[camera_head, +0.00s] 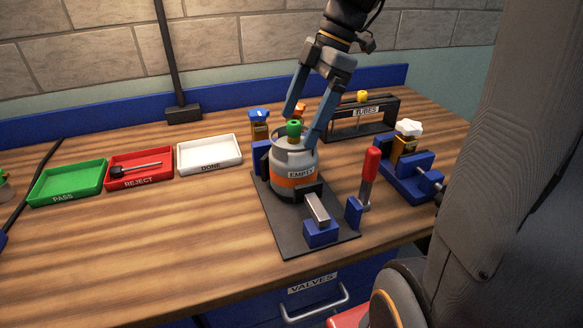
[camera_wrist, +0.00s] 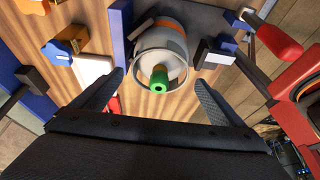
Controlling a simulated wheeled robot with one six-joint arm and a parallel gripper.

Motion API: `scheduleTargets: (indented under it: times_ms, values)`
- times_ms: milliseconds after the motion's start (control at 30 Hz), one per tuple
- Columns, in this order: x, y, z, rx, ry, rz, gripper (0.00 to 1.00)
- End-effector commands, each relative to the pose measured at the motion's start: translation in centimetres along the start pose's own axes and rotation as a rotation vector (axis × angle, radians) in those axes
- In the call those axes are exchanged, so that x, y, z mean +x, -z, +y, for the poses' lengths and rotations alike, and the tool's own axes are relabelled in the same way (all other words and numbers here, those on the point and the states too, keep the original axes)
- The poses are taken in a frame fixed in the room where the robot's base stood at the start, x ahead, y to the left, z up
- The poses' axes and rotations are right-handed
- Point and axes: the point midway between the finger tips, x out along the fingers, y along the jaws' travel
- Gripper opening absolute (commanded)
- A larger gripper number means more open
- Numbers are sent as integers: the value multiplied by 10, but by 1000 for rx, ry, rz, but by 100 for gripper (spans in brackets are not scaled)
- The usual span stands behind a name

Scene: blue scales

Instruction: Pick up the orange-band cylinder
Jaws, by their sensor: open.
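The orange-band cylinder (camera_head: 290,181) is a grey gas bottle with an orange band, an "EMPTY" label and a green valve on top. It stands upright on a dark plate (camera_head: 289,237) between blue clamp blocks. My gripper (camera_head: 302,124) is above it, jaws apart, with one finger on each side of the green valve in the head view. In the wrist view, the cylinder (camera_wrist: 161,57) shows at top centre with the green valve (camera_wrist: 159,77) between my open fingers (camera_wrist: 160,85). I cannot tell whether a finger touches the cylinder.
A clamp with a red handle (camera_head: 370,164) rises just right of the cylinder. A blue-topped valve (camera_head: 259,122) stands behind left, a tubes rack (camera_head: 375,122) behind right, a blue vise (camera_head: 407,177) at right. Green, red and white trays (camera_head: 208,167) lie left. The front-left table is clear.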

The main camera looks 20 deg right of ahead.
Motion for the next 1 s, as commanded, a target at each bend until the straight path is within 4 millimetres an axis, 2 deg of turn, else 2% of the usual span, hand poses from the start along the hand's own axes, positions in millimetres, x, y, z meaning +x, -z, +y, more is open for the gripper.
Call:
scheduleTargets:
  times_ms: [333, 667, 1000]
  values:
    - [44, -1, 0, -2, 2, 1, 93]
    - [51, -1, 1, -5, 0, 0, 91]
    - [51, -1, 1, -4, 0, -1, 34]
